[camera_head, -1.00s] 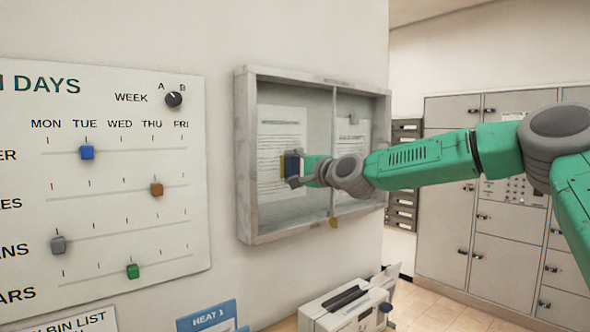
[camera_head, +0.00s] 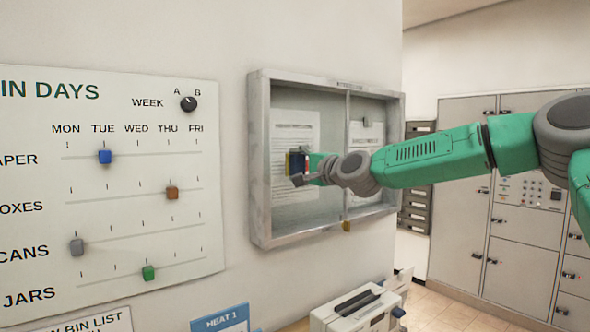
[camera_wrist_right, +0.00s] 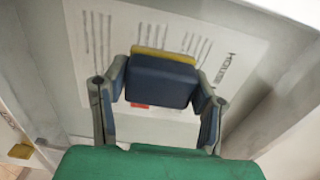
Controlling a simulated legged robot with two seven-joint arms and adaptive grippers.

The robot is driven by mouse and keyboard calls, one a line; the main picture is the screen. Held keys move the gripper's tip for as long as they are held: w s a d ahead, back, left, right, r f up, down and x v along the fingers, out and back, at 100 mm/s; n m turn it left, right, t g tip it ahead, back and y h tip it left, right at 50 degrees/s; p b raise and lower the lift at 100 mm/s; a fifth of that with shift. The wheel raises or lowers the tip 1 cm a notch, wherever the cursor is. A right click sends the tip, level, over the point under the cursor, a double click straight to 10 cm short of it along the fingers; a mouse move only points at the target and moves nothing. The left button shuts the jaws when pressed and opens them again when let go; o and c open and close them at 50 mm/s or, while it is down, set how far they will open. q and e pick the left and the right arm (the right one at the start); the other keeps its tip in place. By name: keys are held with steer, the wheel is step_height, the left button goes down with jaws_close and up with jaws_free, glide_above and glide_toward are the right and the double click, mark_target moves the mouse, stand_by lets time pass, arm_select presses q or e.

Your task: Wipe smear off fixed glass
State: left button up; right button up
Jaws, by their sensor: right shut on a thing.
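The glass-fronted notice case (camera_head: 258,170) hangs on the wall in the head view, with paper notices inside. My right gripper (camera_head: 299,166) is at its left pane, over the left notice (camera_head: 298,130). It is shut on a dark blue block with a yellow layer (camera_wrist_right: 160,80), seen between the fingers in the right wrist view. The yellow layer faces the glass; I cannot tell whether it touches. A small red mark (camera_wrist_right: 138,105) shows just below the block in the wrist view; I cannot tell if it is the smear. My left gripper is not in view.
A bin-days board (camera_head: 130,200) with sliders is on the wall to the left. A white box-like device (camera_head: 355,306) stands below the case. Grey lockers (camera_head: 460,190) are at the right.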

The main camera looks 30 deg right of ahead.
steer(key=shift+d+r+b, duration=0.6)
steer(key=shift+d+r, duration=0.25)
steer(key=shift+d, duration=4.15)
steer(key=shift+s+a, duration=0.15)
steer(key=shift+a, duration=5.15)
steer(key=shift+s+d+f, duration=0.1)
steer(key=shift+s+d, duration=0.05)
steer(key=shift+s, duration=1.35)
steer(key=shift+s+d, duration=0.1)
steer(key=shift+s, duration=1.4)
